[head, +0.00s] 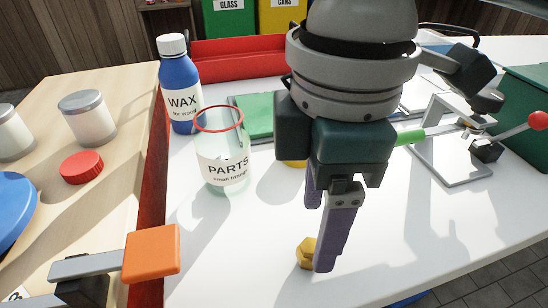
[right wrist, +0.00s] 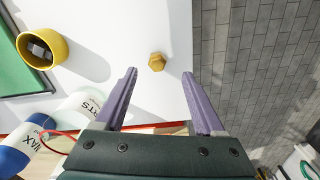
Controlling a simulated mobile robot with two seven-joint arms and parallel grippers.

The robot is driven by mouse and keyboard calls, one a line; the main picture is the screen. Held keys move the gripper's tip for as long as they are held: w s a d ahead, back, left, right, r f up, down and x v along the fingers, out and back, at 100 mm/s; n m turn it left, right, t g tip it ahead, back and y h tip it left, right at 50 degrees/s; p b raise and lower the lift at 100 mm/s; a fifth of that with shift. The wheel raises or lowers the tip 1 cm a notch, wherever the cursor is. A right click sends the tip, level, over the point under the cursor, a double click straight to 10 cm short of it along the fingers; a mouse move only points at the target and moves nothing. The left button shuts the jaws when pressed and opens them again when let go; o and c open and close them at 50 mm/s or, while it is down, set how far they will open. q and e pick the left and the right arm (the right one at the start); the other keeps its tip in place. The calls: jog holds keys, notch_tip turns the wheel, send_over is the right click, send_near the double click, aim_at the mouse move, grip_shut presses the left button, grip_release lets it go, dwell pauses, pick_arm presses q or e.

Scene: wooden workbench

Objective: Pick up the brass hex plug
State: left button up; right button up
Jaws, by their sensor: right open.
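The brass hex plug (head: 306,252) lies on the white bench top, just left of the nearer fingertip in the head view. In the right wrist view the plug (right wrist: 157,62) shows whole, slightly beyond the fingertips and between their lines, a bit nearer the left finger. My right gripper (head: 318,238) points down with its purple fingers apart and nothing between them. Its open fingers also show in the right wrist view (right wrist: 160,74). I cannot tell exactly how high the tips are above the bench. My left gripper is not in view.
A clear PARTS cup (head: 222,165) with a red rim and a blue WAX bottle (head: 181,85) stand at left. A yellow cup (right wrist: 60,50) with grey contents stands nearby. A toggle clamp (head: 450,150) is at right. The bench around the plug is clear.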

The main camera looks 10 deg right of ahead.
aim_at(311, 245)
jog(key=f, duration=0.1)
jog(key=f+b, duration=0.1)
jog(key=f, duration=0.3)
jog(key=shift+w+b, duration=0.25)
jog(key=shift+b, duration=0.05)
grip_shut()
